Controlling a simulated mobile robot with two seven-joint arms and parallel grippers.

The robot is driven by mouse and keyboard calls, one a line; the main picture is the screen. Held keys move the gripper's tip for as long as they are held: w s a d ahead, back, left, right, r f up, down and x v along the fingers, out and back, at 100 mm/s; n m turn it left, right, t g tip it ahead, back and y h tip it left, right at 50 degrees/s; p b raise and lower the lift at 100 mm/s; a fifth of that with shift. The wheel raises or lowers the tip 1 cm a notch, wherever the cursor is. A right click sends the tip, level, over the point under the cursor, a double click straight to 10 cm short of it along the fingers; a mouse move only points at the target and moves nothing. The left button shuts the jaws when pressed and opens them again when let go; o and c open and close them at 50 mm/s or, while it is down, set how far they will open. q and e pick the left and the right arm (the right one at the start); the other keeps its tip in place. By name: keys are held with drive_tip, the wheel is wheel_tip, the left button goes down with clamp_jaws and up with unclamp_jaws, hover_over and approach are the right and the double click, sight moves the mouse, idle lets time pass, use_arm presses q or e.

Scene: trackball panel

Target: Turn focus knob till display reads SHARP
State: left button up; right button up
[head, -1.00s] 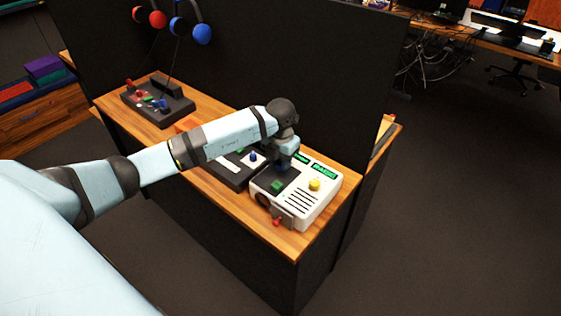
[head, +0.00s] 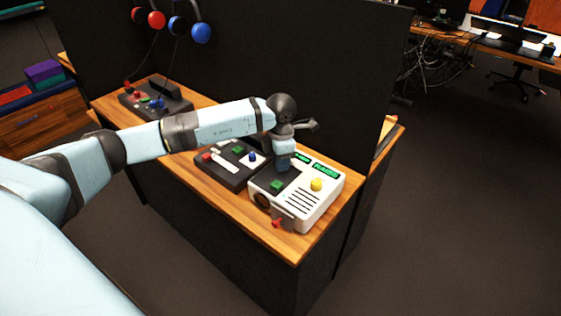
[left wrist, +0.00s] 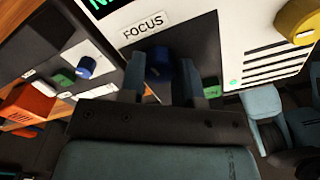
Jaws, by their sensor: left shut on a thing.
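The white device (head: 325,205) stands at the near right end of the wooden desk. Its dark panel carries the blue focus knob (left wrist: 159,62), below the FOCUS label (left wrist: 143,26) in the left wrist view. My left gripper (head: 283,166) points down at this panel, and its fingers (left wrist: 160,85) are shut on the knob from both sides. In the head view the gripper hides the knob. Green displays (head: 326,171) light up at the device's back edge; their words are too small to read. The left wrist view shows only a corner of one display (left wrist: 100,5). My right gripper is not in view.
A black partition (head: 300,80) rises behind. Another control box (head: 160,102) stands farther left.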

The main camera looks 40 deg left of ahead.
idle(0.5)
use_arm(q)
drive_tip(key=o, duration=0.9)
wheel_tip(320, 180, up, 14)
drive_tip(key=shift+f, duration=0.1)
drive_tip(key=shift+s, duration=0.1)
